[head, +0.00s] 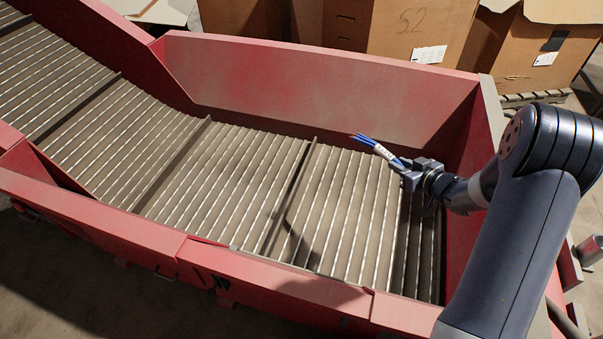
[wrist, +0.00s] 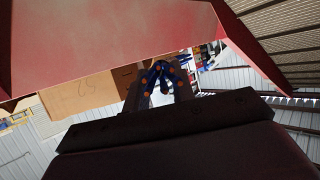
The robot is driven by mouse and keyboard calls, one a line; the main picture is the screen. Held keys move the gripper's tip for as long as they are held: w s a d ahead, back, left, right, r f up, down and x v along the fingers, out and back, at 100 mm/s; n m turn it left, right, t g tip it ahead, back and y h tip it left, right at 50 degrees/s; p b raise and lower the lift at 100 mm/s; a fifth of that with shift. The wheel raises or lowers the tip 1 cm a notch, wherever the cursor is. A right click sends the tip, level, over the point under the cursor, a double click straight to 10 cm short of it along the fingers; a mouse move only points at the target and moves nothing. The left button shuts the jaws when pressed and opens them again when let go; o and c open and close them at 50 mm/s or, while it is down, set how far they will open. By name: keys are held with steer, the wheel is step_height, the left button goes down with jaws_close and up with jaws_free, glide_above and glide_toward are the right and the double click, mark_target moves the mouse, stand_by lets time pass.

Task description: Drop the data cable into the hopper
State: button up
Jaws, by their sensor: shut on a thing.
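The data cable (head: 382,151) is a short blue bundle with a white label band. My gripper (head: 410,173) is shut on it at the right end of the hopper. The cable sticks out to the left of the jaws, above the slatted bed and apart from it. The hopper (head: 320,82) has red walls around a grey slatted conveyor. Its red wall (wrist: 110,35) also fills the top of the wrist view. The cable's gripped part is hidden by the jaws.
The slatted belt (head: 235,165) is bare, with raised cross bars, and slopes up to the left. Cardboard boxes (head: 420,35) stand behind the far wall. The near red rim (head: 250,262) runs along the front. The space over the belt is clear left of my gripper.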

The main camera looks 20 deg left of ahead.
steer(key=o, duration=1.1)
steer(key=shift+c, duration=0.2)
steer(key=v, duration=1)
steer(key=shift+s+d, duration=0.25)
steer(key=shift+d, duration=0.05)
steer(key=shift+a, duration=0.1)
